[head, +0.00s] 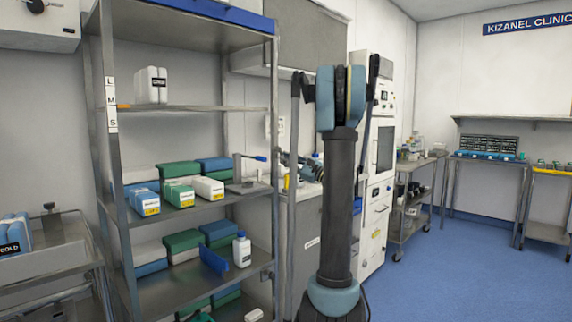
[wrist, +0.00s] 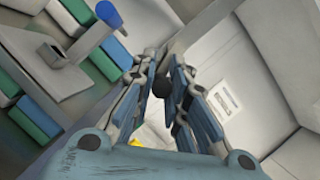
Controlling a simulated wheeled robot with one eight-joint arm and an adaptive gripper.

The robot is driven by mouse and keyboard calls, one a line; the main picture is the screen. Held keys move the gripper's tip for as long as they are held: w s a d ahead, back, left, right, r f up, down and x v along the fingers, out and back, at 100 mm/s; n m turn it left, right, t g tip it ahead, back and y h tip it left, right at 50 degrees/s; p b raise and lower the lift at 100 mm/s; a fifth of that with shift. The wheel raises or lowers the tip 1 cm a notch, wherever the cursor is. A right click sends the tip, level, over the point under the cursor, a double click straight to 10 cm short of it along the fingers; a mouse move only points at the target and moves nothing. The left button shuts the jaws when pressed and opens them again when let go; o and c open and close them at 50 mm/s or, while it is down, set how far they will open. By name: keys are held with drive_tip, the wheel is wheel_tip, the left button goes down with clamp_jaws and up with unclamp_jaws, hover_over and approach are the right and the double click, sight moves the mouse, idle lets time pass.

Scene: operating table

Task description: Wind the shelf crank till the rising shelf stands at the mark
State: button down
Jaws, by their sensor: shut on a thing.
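My gripper (head: 284,157) is at the rack's right upright. In the wrist view my gripper's fingers (wrist: 164,75) close around a small dark knob (wrist: 162,86), seemingly the crank's grip. The rest of the crank is hidden or cannot be made out.
A grey device with a blue-tipped lever (head: 260,158) stands on the shelf below, left of my gripper; the blue tip (wrist: 109,14) also shows in the wrist view. Packs (head: 180,193) and a white bottle (head: 242,250) fill lower shelves. Blue floor (head: 450,270) is clear at right.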

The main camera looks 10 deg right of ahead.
drive_tip(key=shift+w+d+r+n+g+h, duration=0.45)
drive_tip(key=shift+n+g, duration=0.3)
drive_tip(key=shift+n, duration=1.4)
drive_tip(key=shift+w+d+r+n+g+h, duration=0.25)
drive_tip(key=shift+r+n+g, duration=0.45)
drive_tip(key=shift+n, duration=1.5)
drive_tip(key=shift+w+d+r+n+g+h, duration=0.3)
drive_tip(key=shift+n+g, duration=0.55)
drive_tip(key=shift+n, duration=1.3)
drive_tip(key=shift+s+d+r, duration=0.1)
drive_tip(key=shift+s+r, duration=0.05)
drive_tip(key=shift+r, duration=0.05)
drive_tip(key=c, duration=1.6)
unclamp_jaws()
drive_tip(key=v, duration=1.2)
drive_tip(key=shift+f, duration=0.15)
